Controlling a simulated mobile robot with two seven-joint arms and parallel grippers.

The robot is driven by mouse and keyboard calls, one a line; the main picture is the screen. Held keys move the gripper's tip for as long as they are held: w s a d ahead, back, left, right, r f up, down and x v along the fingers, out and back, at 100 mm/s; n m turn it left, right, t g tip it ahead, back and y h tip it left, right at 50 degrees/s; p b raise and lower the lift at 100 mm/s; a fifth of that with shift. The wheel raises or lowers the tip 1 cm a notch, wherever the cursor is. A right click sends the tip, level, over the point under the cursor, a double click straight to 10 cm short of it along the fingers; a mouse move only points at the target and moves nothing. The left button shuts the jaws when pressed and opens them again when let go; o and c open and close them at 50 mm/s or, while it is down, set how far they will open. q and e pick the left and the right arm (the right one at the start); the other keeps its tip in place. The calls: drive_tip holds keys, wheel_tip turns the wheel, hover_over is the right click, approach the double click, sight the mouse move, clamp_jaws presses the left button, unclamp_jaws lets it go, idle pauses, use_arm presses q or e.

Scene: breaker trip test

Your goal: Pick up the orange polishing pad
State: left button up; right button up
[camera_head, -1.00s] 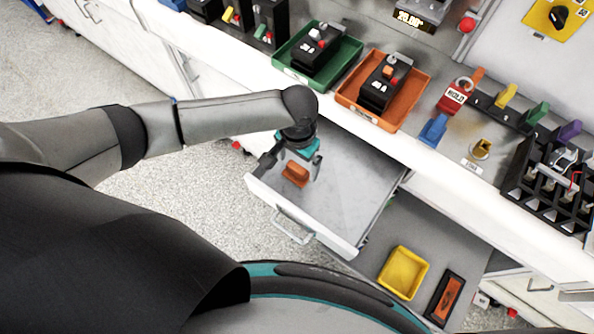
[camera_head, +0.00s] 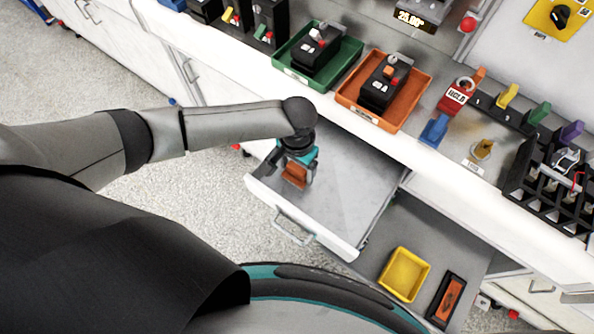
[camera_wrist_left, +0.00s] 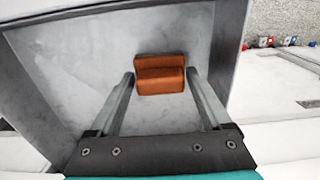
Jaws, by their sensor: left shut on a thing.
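The orange polishing pad (camera_head: 294,176) is a small orange block in the open grey drawer (camera_head: 345,192). It also shows in the left wrist view (camera_wrist_left: 160,80), between the two finger ends. My left gripper (camera_head: 294,172) reaches down into the drawer from the left and is shut on the pad, one finger on each side. I cannot tell whether the pad still touches the drawer floor. My right gripper is in neither view.
The drawer's front wall and handle (camera_head: 296,229) are close below the gripper, the white counter edge above it. A green tray (camera_head: 341,73) and an orange tray (camera_head: 408,113) with black devices stand on the counter. A yellow tray (camera_head: 388,283) lies lower right. The drawer's right part is clear.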

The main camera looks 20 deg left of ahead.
sight(297, 168)
use_arm(q)
drive_tip(key=shift+c, duration=1.3)
drive_tip(key=shift+r, duration=0.1)
wheel_tip(297, 168, up, 20)
drive_tip(key=p, duration=0.3)
drive_tip(key=shift+p, duration=0.3)
